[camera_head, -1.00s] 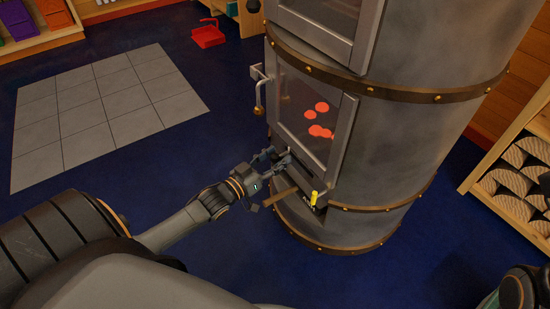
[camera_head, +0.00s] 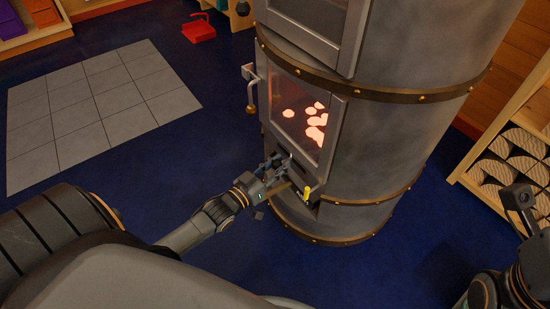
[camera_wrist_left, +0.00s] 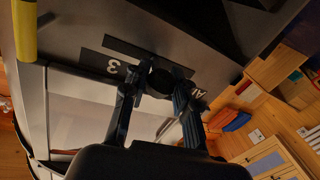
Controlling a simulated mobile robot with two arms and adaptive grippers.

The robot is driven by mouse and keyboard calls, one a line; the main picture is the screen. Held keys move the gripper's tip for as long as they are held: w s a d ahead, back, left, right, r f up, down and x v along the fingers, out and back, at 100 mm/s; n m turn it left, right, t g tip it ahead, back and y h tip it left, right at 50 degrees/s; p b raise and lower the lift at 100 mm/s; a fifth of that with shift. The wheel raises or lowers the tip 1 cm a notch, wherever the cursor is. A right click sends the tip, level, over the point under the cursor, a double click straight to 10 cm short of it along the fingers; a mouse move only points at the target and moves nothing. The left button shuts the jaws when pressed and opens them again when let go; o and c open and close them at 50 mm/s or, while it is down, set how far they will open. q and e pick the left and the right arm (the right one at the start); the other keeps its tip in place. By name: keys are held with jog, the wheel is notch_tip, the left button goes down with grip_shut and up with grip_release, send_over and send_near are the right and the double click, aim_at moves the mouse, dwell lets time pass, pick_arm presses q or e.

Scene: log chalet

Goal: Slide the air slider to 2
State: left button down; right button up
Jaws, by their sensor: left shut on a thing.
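The air slider shows in the left wrist view as a dark round knob (camera_wrist_left: 160,82) at a dark slot plate (camera_wrist_left: 135,52) on the stove front. A white 3 is printed left of the knob, and part of a letter label shows to its right. Other numbers are hidden, so I cannot tell the setting. My left gripper (camera_wrist_left: 157,92) is shut on the knob, one finger on each side. In the head view my left gripper (camera_head: 278,161) is at the stove front below the glass door. My right gripper (camera_head: 520,197) seems to show at the right; its jaws are unclear.
The round metal stove (camera_head: 390,140) has a glass fire door with glowing pieces behind it. A yellow handle (camera_head: 306,194) sticks out just right of my left gripper. A wood rack (camera_head: 500,165) stands at the right.

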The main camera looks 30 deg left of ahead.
pick_arm(q)
jog(key=shift+a+f, duration=0.1)
jog(key=c, duration=1)
grip_release()
jog(key=shift+s, duration=0.1)
jog(key=shift+c, duration=0.2)
jog(key=s+a, duration=0.2)
jog(key=s, duration=0.9)
jog(key=shift+s+a, duration=0.2)
jog(key=shift+s, duration=0.2)
